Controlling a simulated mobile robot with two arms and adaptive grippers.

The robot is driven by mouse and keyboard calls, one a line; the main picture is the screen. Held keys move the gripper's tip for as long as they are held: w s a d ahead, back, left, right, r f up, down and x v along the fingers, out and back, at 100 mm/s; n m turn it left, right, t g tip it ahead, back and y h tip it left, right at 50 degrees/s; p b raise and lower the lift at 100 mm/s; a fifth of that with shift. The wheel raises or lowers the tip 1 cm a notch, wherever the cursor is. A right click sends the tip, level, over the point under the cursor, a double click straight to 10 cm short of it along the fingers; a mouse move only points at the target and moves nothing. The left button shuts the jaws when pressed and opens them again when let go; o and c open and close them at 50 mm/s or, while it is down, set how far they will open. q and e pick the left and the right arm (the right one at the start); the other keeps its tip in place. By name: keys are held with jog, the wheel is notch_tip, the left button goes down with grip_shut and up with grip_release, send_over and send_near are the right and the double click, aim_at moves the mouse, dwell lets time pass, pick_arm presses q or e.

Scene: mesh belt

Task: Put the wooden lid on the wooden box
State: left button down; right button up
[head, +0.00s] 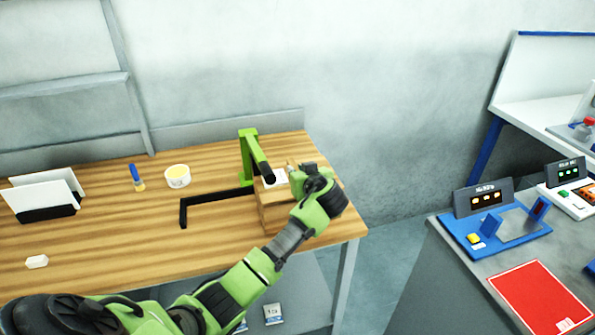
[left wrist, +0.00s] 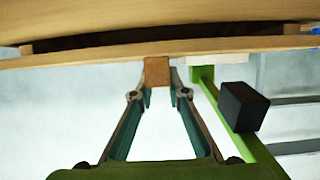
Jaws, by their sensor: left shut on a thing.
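The wooden box (head: 272,215) stands near the right end of the wooden table, partly hidden by my left arm. My left gripper (head: 295,172) is above and beside it. In the left wrist view, the gripper (left wrist: 158,82) is shut on a small brown wooden knob (left wrist: 157,71). The knob joins the edge of a thin wooden board, the wooden lid (left wrist: 100,57). A dark gap shows between the lid and the wood beyond it. I cannot tell whether the lid touches the box. My right gripper is not in view.
A green post (head: 247,158) with a black-ended arm stands close behind the box. A black angle bracket (head: 215,194), a white tub (head: 177,177), a glue stick (head: 137,178) and a white block (head: 37,261) lie left.

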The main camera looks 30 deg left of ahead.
pick_arm(q)
jog(key=shift+f, duration=0.25)
jog(key=c, duration=1.9)
grip_release()
